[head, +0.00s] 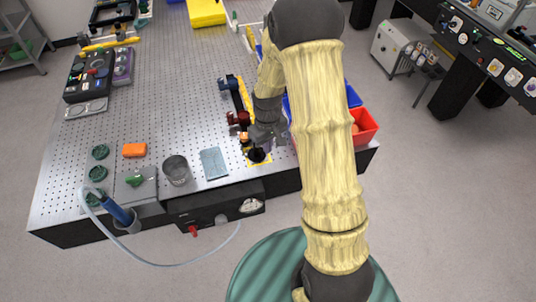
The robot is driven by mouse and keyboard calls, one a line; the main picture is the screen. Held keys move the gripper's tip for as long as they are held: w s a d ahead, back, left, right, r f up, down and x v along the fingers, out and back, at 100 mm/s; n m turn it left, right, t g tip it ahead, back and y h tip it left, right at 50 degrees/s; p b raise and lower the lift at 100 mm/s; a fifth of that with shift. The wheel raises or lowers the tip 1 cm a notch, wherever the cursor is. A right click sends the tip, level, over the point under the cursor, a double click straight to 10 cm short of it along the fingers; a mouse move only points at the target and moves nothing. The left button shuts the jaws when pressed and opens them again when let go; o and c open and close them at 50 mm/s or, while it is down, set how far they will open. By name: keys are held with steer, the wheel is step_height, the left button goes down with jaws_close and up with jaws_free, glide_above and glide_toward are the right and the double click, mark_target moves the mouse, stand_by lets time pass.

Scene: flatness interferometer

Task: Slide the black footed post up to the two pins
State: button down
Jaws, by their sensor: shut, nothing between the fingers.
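A small black post with a wide foot (257,156) stands near the front edge of the perforated metal table (150,120), inside a yellow outline. My gripper (261,144) is shut and empty, low over the table right by the post. I cannot tell whether it touches the post. My arm comes in from the right and hides part of the table behind. The two pins are too small to make out in this view. A small orange part (244,137) stands just behind and left of the post.
Dark red and blue mounts (238,118) stand close behind the post. A grey plate (213,163), a metal cup (176,170) and an orange block (134,150) lie to the left. An orange-red bin (365,125) stands to the right, partly behind my arm.

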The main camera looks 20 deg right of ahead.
step_height(320, 180, up, 3)
steer(key=shift+s+f, duration=0.1)
stand_by(0.6)
steer(key=s+r+m+t, duration=0.2)
steer(key=s+r+m, duration=0.2)
steer(key=s+r, duration=0.6)
steer(key=s, duration=0.4)
steer(key=shift+s+a+t, duration=0.15)
steer(key=shift+s+t, duration=0.1)
steer(key=shift+t, duration=0.05)
steer(key=shift+w, duration=0.1)
steer(key=shift+r, duration=0.1)
stand_by(0.3)
